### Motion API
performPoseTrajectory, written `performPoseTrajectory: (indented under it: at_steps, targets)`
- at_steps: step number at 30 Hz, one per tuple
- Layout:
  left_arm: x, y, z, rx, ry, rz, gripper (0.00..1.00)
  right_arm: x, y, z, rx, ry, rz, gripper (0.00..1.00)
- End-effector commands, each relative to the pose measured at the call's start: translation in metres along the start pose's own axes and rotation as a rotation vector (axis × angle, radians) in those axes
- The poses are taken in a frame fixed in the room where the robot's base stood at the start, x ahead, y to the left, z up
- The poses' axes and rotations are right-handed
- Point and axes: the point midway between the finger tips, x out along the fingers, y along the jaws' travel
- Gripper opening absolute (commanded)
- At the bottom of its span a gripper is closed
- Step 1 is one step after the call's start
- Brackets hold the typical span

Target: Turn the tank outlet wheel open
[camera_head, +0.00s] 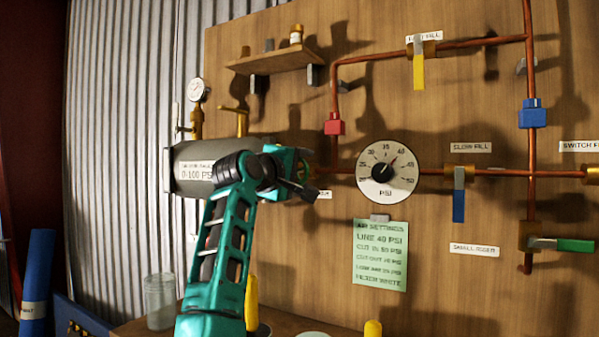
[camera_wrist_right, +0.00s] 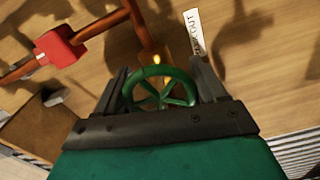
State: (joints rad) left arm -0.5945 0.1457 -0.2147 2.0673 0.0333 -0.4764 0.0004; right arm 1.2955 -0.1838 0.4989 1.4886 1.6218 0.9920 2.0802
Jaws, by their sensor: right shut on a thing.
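The tank outlet wheel (camera_wrist_right: 160,88) is a green spoked handwheel. In the right wrist view it sits between the two fingers of my right gripper (camera_wrist_right: 160,90), which is shut on it. In the head view my green right arm reaches up to the grey tank (camera_head: 195,165), and my right gripper (camera_head: 300,185) is at the tank's right end. The wheel is largely hidden there behind the gripper. My left gripper is in neither view.
A round PSI dial (camera_head: 388,175) is just right of my right gripper, above a green settings sheet (camera_head: 380,255). Copper pipes with a red block (camera_head: 334,125), a yellow lever (camera_head: 418,68) and a blue lever (camera_head: 458,205) run over the wooden board. A small shelf (camera_head: 273,61) is above the tank.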

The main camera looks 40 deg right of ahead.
Motion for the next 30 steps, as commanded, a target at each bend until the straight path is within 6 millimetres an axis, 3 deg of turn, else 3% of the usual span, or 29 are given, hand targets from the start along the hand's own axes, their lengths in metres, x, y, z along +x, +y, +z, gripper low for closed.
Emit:
performPoseTrajectory:
  at_steps: [11, 30]
  targets:
    - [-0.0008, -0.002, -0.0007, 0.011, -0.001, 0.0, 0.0, -0.0004, 0.0001, -0.0003, -0.06, 0.0, -0.001, 0.4]
    - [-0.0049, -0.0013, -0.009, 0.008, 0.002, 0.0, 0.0, -0.0005, -0.0004, -0.0005, -0.495, 0.001, -0.001, 0.4]
